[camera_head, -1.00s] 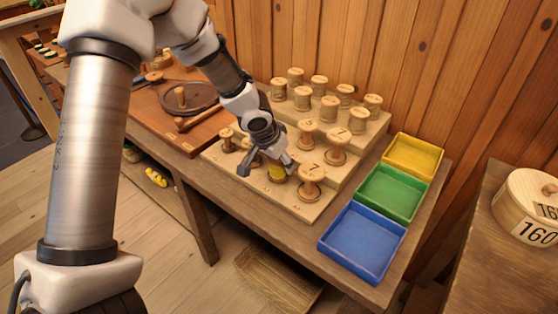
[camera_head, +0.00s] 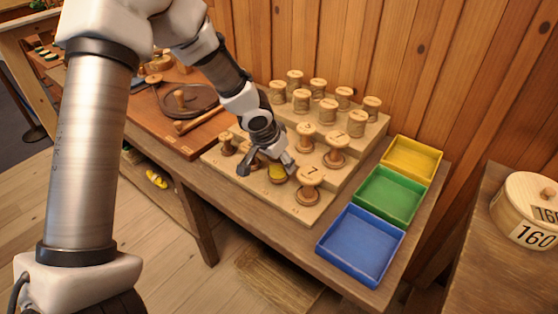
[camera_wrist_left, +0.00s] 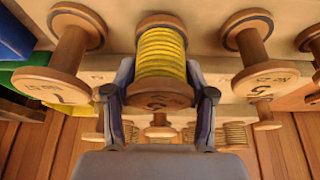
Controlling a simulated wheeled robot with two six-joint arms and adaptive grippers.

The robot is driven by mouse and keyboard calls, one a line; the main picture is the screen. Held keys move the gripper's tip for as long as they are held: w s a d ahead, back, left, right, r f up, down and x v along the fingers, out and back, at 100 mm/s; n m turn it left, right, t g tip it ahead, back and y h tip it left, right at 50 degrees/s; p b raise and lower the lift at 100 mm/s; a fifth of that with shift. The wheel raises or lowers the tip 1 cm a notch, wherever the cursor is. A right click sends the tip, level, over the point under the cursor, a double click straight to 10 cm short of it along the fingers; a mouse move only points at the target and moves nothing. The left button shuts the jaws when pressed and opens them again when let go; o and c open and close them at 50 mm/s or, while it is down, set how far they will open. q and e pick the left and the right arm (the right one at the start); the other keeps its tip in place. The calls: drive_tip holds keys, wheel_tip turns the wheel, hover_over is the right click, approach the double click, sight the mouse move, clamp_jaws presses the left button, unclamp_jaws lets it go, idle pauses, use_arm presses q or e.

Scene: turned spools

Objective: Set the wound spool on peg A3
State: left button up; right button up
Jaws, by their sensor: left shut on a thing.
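The wound spool (camera_head: 277,169) has yellow thread between wooden flanges and is at the front step of the wooden rack (camera_head: 254,190). My left gripper (camera_head: 270,164) is shut on it. In the left wrist view the wound spool (camera_wrist_left: 161,52) lies between the two fingers of my left gripper (camera_wrist_left: 160,97), which flank its near flange. Whether its base touches the step is hidden. Peg A3's label is not readable. My right gripper is not in view.
Yellow (camera_head: 412,158), green (camera_head: 390,194) and blue (camera_head: 360,245) trays line the right of the bench. A box marked 160 (camera_head: 528,212) is far right.

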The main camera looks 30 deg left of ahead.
use_arm(q)
drive_tip(key=shift+s+a+f+b, duration=0.1)
drive_tip(key=shift+s+f+b, duration=0.2)
drive_tip(key=shift+f+b, duration=0.6)
idle(0.6)
drive_tip(key=shift+r, duration=0.35)
drive_tip(key=shift+r, duration=0.3)
drive_tip(key=shift+w+r+p, duration=0.1)
drive_tip(key=shift+r+p, duration=0.25)
drive_tip(key=shift+p, duration=0.2)
drive_tip(key=shift+w, duration=0.1)
drive_tip(key=shift+w, duration=0.15)
drive_tip(key=shift+f, duration=0.2)
drive_tip(key=shift+s+f+b, duration=0.35)
drive_tip(key=shift+f+b, duration=0.3)
drive_tip(key=shift+b, duration=0.4)
drive_tip(key=o, duration=0.9)
drive_tip(key=shift+c, duration=0.2)
